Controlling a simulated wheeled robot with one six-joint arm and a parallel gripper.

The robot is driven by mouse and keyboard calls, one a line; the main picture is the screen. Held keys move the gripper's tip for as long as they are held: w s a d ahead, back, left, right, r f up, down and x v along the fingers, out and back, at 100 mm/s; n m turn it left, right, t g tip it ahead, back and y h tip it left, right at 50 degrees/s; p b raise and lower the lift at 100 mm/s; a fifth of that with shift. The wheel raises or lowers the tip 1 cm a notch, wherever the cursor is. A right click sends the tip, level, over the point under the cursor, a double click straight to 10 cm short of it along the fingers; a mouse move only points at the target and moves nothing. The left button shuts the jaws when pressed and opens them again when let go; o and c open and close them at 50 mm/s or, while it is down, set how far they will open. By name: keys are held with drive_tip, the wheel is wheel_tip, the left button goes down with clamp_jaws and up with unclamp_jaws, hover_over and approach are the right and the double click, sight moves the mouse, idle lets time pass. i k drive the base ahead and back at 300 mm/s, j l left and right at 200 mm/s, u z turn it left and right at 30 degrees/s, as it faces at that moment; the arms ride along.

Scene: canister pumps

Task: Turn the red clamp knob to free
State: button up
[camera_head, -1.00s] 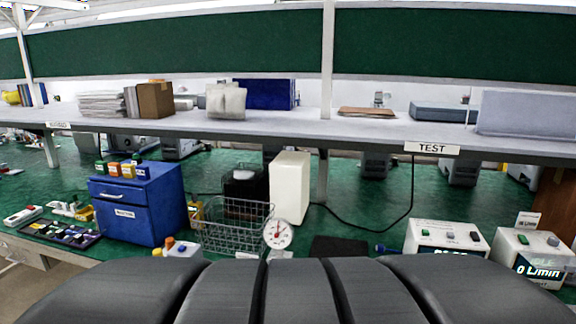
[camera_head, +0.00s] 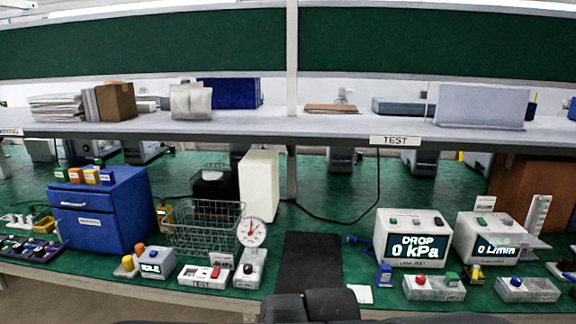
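My gripper is not in view; only dark parts of my own body show at the bottom centre.
A pump box (camera_head: 412,219) reads DROP 0 kPa, and another (camera_head: 484,246) reads 0 L/min. A wire basket (camera_head: 205,230), a dial gauge (camera_head: 252,232) and a blue drawer cabinet (camera_head: 96,236) stand left. A dark mat (camera_head: 311,262) lies clear at the middle.

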sight(420, 278)
drive_tip(key=z, duration=1.3)
